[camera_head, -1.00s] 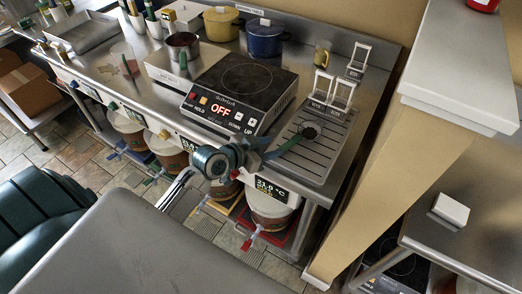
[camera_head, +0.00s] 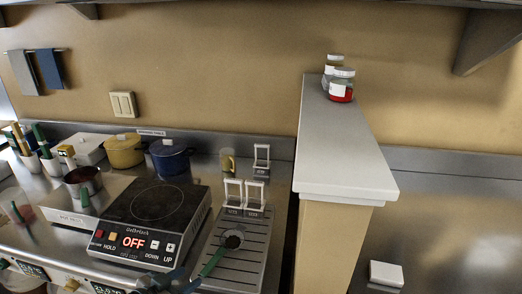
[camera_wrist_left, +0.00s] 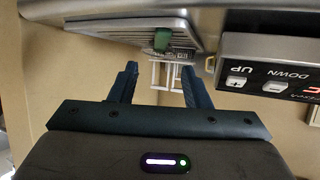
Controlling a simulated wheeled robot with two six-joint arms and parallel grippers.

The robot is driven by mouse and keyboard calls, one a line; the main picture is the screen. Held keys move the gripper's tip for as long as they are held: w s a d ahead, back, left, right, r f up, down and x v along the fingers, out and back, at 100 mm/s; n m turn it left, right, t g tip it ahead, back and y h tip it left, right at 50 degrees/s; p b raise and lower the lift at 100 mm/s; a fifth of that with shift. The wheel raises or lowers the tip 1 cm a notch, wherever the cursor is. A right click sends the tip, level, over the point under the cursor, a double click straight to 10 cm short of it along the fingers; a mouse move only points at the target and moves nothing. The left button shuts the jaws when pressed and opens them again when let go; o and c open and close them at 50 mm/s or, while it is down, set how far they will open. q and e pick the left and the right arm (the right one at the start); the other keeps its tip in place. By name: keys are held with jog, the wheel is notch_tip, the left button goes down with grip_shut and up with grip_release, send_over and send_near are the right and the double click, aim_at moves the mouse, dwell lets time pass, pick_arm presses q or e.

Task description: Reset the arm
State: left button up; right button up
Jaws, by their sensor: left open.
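My left gripper (camera_wrist_left: 160,85) is open and empty in the left wrist view, its two blue fingers apart. In the head view only its blue tips (camera_head: 172,283) show at the bottom edge, in front of the induction cooktop (camera_head: 150,215). The cooktop display reads OFF. A green-handled tool (camera_head: 216,258) with a dark round head lies on the slotted drain tray (camera_head: 245,255), right of the cooktop. Its green handle end (camera_wrist_left: 161,39) also shows in the left wrist view, beyond and apart from the fingers. My right gripper is not in view.
A white-topped partition (camera_head: 345,160) stands right of the tray, with jars (camera_head: 341,88) at its far end. White frames (camera_head: 244,196) stand at the tray's back. A yellow pot (camera_head: 124,151) and blue pot (camera_head: 169,158) stand behind the cooktop.

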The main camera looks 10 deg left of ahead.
pick_arm(q)
jog(key=s+a+f+n+g+y, duration=0.1)
jog(key=s+f+n+g+y, duration=0.2)
jog(key=s, duration=0.8)
jog(key=s+a+f+n+g+y, duration=0.1)
jog(key=s+f+g+y, duration=0.3)
jog(key=s, duration=0.8)
notch_tip(320, 180, down, 32)
jog(key=a+r+g, duration=0.1)
jog(key=a+g, duration=0.1)
jog(key=g, duration=0.1)
jog(key=s+a+f, duration=0.1)
jog(key=s+f, duration=1.6)
jog(key=f, duration=0.3)
jog(key=shift+a+g+h+b, duration=0.25)
jog(key=shift+g+h+b, duration=0.05)
jog(key=shift+g+h, duration=0.1)
jog(key=shift+s, duration=0.1)
